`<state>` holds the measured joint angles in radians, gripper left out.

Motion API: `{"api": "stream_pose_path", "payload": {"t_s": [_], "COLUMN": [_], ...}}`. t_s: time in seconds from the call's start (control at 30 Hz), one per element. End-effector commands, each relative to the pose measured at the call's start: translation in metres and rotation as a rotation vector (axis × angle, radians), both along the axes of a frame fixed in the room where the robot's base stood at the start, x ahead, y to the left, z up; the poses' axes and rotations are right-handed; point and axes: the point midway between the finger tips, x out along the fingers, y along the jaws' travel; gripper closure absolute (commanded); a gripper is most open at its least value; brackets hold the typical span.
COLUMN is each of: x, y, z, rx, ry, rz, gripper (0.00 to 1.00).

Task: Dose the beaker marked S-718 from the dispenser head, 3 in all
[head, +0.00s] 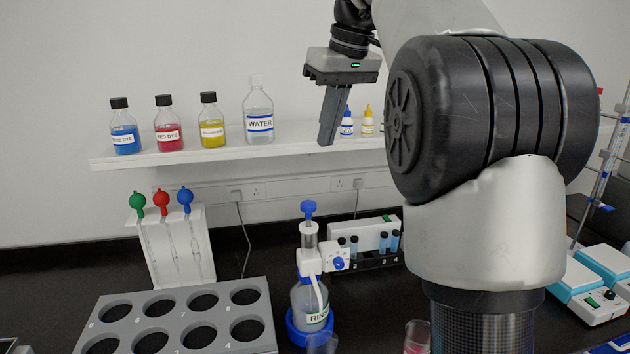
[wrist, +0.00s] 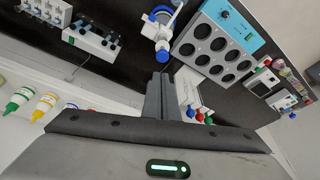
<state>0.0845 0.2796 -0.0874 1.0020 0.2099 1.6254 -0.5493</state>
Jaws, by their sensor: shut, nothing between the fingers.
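The dispenser head (head: 309,262) is white with a blue plunger knob (head: 308,208) and sits on a clear bottle labelled "RIN…" in a blue base ring. It also shows in the wrist view (wrist: 160,28). A clear beaker (head: 322,344) stands low in front of the bottle, cut off by the frame edge. Another beaker with pink contents (head: 417,338) is to its right, partly hidden by my arm. I cannot read S-718 on either. My gripper (head: 327,142) is shut and empty, high above the dispenser, near the shelf front.
A grey rack with numbered holes (head: 221,297) is left of the dispenser. A white stand (head: 206,240) holds pipettes with coloured bulbs. A vial block (head: 375,257) is behind right. A wall shelf (head: 200,156) carries dye and water bottles. My arm hides much of the right.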

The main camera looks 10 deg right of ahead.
Motion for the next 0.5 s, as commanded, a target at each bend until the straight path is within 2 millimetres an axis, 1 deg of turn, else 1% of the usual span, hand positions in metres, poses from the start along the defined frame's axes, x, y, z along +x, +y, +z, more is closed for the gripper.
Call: {"api": "stream_pose_path", "payload": {"t_s": [0.03,0.1,0.23,0.37,0.47,0.5], "x": [0.003,0.005,0.007,0.007,0.009,0.010], "y": [0.011,0.020,0.032,0.037,0.037,0.036], "z": [-0.005,-0.003,0.000,0.002,-0.006,-0.011], "rx": [-0.012,-0.027,-0.045,-0.051,-0.051,-0.051], "ry": [0.009,0.016,0.014,0.010,0.010,0.011], "rz": [-0.067,-0.180,-0.343,-0.420,-0.433,-0.432], "gripper": [1.00,1.00,1.00,1.00,1.00,1.00]}}
